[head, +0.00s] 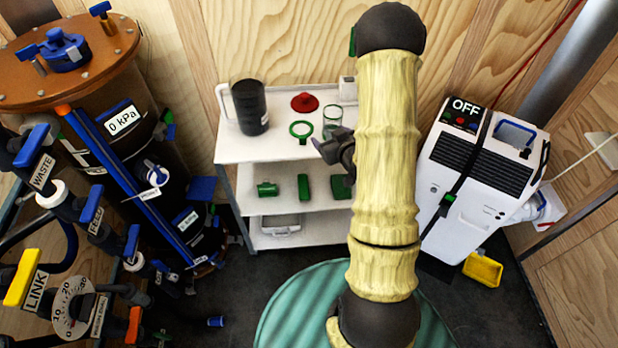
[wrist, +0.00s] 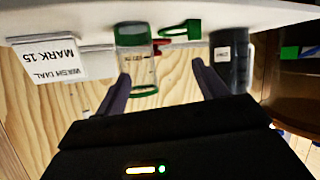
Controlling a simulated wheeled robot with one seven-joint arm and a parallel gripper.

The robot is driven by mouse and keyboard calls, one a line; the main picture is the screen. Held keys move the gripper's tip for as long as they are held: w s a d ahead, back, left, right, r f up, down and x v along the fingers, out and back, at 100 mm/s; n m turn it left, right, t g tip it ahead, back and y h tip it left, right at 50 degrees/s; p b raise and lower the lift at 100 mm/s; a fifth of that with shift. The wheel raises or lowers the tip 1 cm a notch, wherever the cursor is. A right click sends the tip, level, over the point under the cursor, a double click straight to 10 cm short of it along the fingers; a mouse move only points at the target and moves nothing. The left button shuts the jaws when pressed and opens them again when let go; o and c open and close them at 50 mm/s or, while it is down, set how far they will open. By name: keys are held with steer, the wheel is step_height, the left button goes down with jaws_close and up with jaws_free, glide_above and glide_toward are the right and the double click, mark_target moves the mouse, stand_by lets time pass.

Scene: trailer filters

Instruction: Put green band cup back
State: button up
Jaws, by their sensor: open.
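The green band cup (head: 333,117) is clear with green bands and stands on the top shelf of the white cart. It also shows in the wrist view (wrist: 137,62), where the scene is upside down. My gripper (head: 335,148) is at the front edge of the shelf, just in front of the cup. In the wrist view my gripper (wrist: 162,75) is open and empty, with the cup ahead, closer to the left finger. Contact cannot be told. A green ring holder (head: 301,130) stands left of the cup; it also shows in the wrist view (wrist: 180,29).
The white cart (head: 270,150) also bears a dark jug (head: 249,107) and a red object (head: 304,102). Green items (head: 304,187) lie on its middle shelf. A label reading MARK 15 (wrist: 48,58) shows in the wrist view. A white machine (head: 470,175) stands right of my arm.

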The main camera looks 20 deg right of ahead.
steer(key=s+a+r+g, duration=0.5)
steer(key=s+a, duration=0.2)
steer(key=s, duration=0.2)
steer(key=s+a+r+m+g, duration=0.1)
steer(key=s+a+r+g, duration=0.4)
steer(key=s+a, duration=0.2)
steer(key=s, duration=0.2)
steer(key=shift+s+r+m+g, duration=0.2)
steer(key=shift+s+m+g, duration=0.1)
steer(key=shift+s, duration=0.1)
steer(key=shift+c, duration=0.3)
